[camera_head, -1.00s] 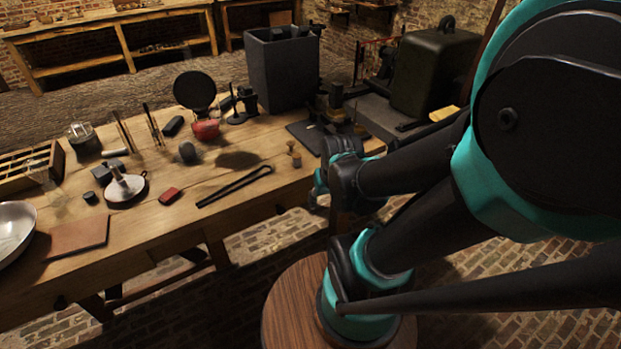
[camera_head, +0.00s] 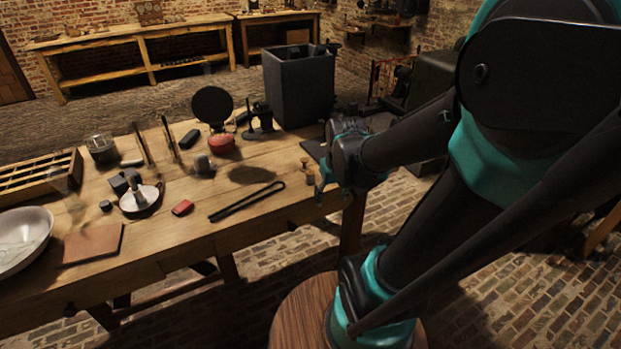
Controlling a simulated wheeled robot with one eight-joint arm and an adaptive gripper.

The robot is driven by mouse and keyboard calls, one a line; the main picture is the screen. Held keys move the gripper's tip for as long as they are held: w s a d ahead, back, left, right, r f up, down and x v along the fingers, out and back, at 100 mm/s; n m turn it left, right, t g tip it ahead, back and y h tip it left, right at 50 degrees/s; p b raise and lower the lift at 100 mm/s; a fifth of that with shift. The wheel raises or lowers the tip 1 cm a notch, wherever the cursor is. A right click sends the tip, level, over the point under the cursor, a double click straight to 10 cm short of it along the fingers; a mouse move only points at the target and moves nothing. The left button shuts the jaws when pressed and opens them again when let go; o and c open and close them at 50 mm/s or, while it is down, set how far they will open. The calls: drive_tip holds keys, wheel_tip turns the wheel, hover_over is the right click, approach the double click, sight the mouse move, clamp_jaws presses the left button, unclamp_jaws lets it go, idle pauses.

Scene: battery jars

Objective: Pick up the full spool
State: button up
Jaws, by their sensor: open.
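Two small, brown wooden spool-like pieces (camera_head: 306,170) stand close together near the right end of the workbench (camera_head: 160,250). They are too small to tell which one is full. My gripper (camera_head: 322,180) is at the end of my arm, just right of these pieces, by the bench's right end. It is open, and I see nothing held in it. Its fingertips are dark and hard to make out, and my wrist hides part of the bench corner.
Left of the pieces lie black tongs (camera_head: 246,202) and a red block (camera_head: 182,207). A tall grey bin (camera_head: 298,88) stands behind, with a black stand (camera_head: 262,118) beside it. A compartmented wooden tray (camera_head: 38,178) and a pale bowl (camera_head: 24,238) are at the far left.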

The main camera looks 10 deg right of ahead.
drive_tip(key=w+a+r+n+g, duration=0.1)
drive_tip(key=w+r+n+g, duration=0.15)
drive_tip(key=w+r, duration=0.5)
drive_tip(key=w+a+r+n+g, duration=0.1)
drive_tip(key=w+r+n, duration=0.3)
drive_tip(key=w, duration=0.6)
drive_tip(key=m, duration=0.1)
hover_over(310, 172)
drive_tip(key=f, duration=1)
drive_tip(key=shift+s+d+f, duration=0.15)
drive_tip(key=shift+d+f, duration=0.15)
drive_tip(key=shift+f, duration=0.05)
drive_tip(key=shift+a+f, duration=0.15)
drive_tip(key=shift+f, duration=1.2)
drive_tip(key=shift+a+f, duration=0.15)
drive_tip(key=shift+f, duration=1.15)
drive_tip(key=c, duration=1)
drive_tip(key=shift+r, duration=0.1)
drive_tip(key=shift+c, duration=0.2)
